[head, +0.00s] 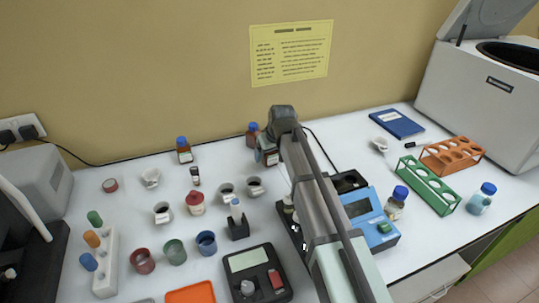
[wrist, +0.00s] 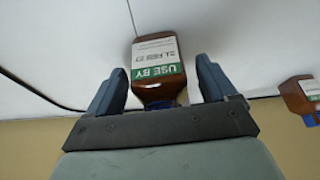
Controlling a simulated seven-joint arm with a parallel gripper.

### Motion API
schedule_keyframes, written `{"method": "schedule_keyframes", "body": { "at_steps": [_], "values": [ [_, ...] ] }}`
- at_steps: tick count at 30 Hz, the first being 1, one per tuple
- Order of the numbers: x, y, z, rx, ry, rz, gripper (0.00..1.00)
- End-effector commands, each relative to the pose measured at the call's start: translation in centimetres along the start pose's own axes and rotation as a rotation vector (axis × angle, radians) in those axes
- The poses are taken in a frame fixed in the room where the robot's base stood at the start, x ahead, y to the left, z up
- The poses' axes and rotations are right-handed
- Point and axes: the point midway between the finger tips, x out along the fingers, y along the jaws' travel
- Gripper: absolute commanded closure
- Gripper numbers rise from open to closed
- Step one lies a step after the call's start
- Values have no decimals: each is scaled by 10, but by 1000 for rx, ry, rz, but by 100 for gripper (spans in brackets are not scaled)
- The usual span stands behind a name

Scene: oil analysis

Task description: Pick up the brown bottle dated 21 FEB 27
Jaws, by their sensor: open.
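A brown bottle (wrist: 157,50) with a white and green label stands between the two fingers of my gripper (wrist: 160,70) in the wrist view. Its label shows upside down and reads USE BY, with a date that looks like 21 FEB 27. My gripper is open, with a gap on each side of the bottle. The bottle's neck end is partly hidden by my gripper. In the head view a brown bottle (head: 267,155) shows beside the end of my arm, partly covered by it.
Another brown bottle (wrist: 300,97) stands at the wrist view's right edge. In the head view, brown bottles with blue caps stand near the wall (head: 252,136) and farther left (head: 184,153). A blue device (head: 372,222), green rack (head: 428,185) and orange rack (head: 452,156) are to the right.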

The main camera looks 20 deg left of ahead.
Motion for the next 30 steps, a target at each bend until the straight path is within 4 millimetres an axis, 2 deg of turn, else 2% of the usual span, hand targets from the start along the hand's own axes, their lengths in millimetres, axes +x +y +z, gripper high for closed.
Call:
{"method": "schedule_keyframes", "body": {
  "at_steps": [7, 26, 30],
  "values": [
    [2, 0, 0, 0, 1, 0, 15],
    [2, 0, 0, 0, 1, 0, 75],
    [1, 0, 0, 0, 2, 0, 77]
  ]
}}
